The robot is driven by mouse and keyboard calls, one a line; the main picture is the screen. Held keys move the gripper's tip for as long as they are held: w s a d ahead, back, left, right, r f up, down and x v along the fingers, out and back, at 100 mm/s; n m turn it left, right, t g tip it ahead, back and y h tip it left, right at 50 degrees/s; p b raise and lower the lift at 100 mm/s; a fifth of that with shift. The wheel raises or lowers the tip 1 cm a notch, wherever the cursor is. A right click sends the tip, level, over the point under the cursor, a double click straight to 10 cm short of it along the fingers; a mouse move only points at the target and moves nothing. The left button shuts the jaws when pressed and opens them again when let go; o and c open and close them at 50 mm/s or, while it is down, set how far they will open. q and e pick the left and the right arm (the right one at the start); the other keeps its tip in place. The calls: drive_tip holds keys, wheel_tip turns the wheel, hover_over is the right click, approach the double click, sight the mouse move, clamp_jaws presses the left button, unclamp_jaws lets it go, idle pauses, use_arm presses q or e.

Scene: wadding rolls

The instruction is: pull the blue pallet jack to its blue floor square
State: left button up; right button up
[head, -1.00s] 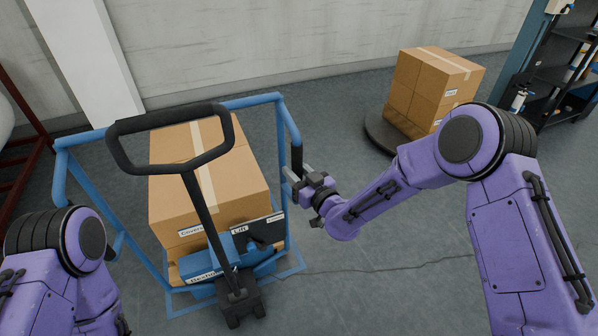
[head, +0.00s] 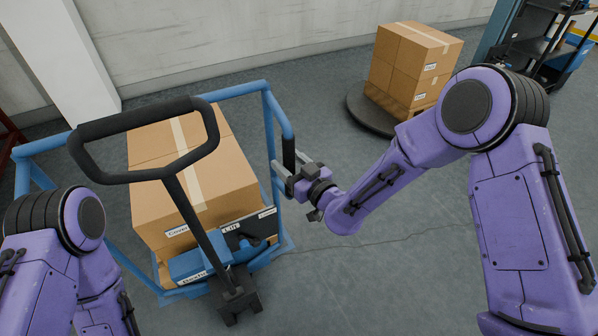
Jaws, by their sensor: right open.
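The blue pallet jack (head: 190,266) stands low at centre left, loaded with brown cartons (head: 160,205). Its black loop handle (head: 95,130) leans up and left over them. A blue tubular frame (head: 240,88) rises around the load, with a black grip (head: 288,152) on its right arm. My right gripper (head: 285,176) is open at that grip, its fingers close to either side; I cannot tell whether they touch it. Blue lines on the floor (head: 288,246) show beside the jack, mostly hidden. My left arm is at lower left; its gripper is out of view.
A carton stack (head: 412,65) on a pallet stands on a dark round base (head: 365,118) at back right. A dark shelf rack (head: 540,50) is at far right. A white column (head: 70,50) and grey wall are behind. The floor right of the jack is clear.

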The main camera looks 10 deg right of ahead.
drive_tip(key=b+v, duration=0.1)
drive_tip(key=v, duration=0.6)
drive_tip(key=shift+s+d, duration=0.15)
drive_tip(key=shift+s, duration=0.1)
drive_tip(key=shift+f, duration=0.1)
